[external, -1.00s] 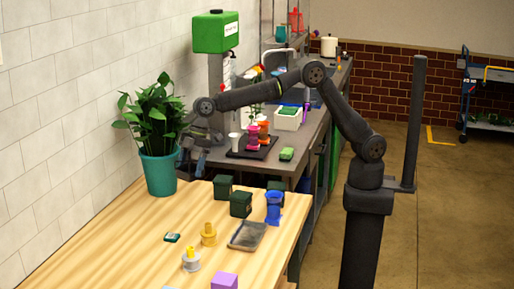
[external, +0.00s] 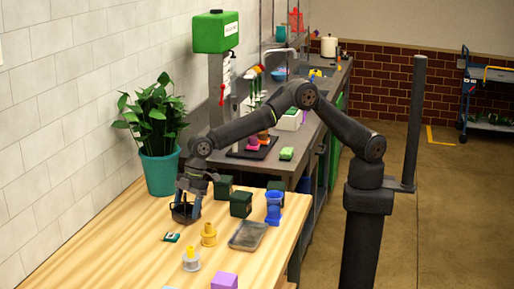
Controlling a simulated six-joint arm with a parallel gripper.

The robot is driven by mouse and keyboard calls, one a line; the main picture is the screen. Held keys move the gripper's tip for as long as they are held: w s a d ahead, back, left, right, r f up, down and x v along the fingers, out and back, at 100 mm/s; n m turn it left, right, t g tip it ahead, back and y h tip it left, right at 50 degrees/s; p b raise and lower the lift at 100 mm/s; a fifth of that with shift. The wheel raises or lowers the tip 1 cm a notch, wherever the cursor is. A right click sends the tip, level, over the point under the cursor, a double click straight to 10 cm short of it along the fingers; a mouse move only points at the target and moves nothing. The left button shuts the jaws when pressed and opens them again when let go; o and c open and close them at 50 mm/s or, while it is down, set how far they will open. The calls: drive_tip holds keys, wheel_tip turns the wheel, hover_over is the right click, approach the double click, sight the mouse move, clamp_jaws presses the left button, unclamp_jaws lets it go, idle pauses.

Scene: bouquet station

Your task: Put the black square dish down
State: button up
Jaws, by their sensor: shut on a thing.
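My gripper (external: 189,198) is over the wooden table, just right of and in front of the teal plant pot. It is shut on a dark thing, which looks like the black square dish (external: 184,213). The dish hangs below the fingers, close to the tabletop. I cannot tell whether it touches the table, and its upper part is hidden by the gripper. A separate grey square tray (external: 248,236) lies flat on the table further right.
The potted plant (external: 160,175) stands behind. The table's left front is clear.

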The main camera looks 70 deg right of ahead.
drive_tip(key=shift+f, duration=0.5)
drive_tip(key=shift+f, duration=0.15)
drive_tip(key=o, duration=2)
drive_tip(key=v, duration=1.2)
